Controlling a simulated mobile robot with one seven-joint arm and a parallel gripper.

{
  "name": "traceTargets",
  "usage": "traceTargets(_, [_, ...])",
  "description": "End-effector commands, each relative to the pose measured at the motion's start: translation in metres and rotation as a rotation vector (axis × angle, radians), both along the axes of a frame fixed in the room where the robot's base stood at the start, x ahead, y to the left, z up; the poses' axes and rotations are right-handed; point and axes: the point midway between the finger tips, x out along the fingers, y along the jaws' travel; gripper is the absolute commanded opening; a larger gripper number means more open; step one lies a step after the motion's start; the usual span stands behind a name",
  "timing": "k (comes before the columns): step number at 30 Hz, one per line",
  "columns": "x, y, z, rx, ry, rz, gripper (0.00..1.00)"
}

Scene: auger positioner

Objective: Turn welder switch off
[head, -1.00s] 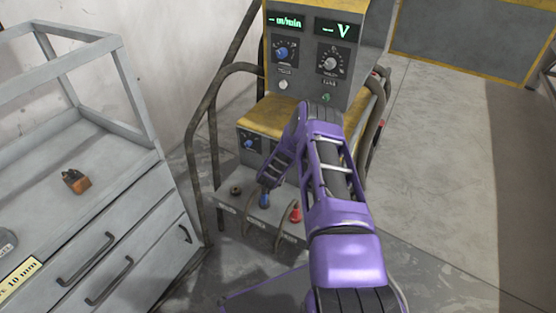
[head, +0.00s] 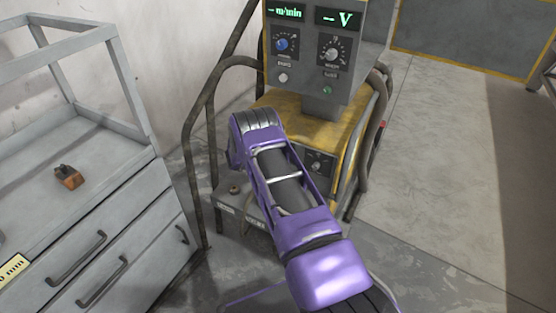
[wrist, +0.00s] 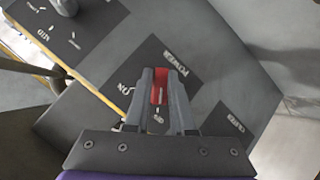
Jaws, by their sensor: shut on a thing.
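The welder (head: 300,75) stands at the upper middle of the head view, a grey panel with lit green displays above a yellow-topped body. In the wrist view, the red power switch (wrist: 160,84) sits on a dark plate marked POWER, with ON and OFF lettering beside it. My gripper (wrist: 160,88) is shut on the switch, with a grey finger on each side. The fingers hide part of the switch, so I cannot tell its position. In the head view my purple arm hides the gripper and the switch.
A grey drawer cabinet (head: 125,215) with a frame on top stands at the left, with a small orange-brown object (head: 67,177) on it. Dark cables and rails (head: 198,150) run beside the welder. Bare floor (head: 435,150) lies to the right. A knob (wrist: 66,7) shows in the wrist view.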

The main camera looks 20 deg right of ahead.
Motion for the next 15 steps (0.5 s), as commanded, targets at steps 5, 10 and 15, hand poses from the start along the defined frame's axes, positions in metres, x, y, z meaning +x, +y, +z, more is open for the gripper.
traceTargets(5, [0.0035,-0.0001,0.0035,-0.060,0.064,0.005,0.00])
traceTargets(10, [0.0035,-0.0004,0.0042,-0.090,0.104,0.005,0.00])
traceTargets(15, [0.0040,-0.0005,0.0050,-0.105,0.121,0.006,0.00])
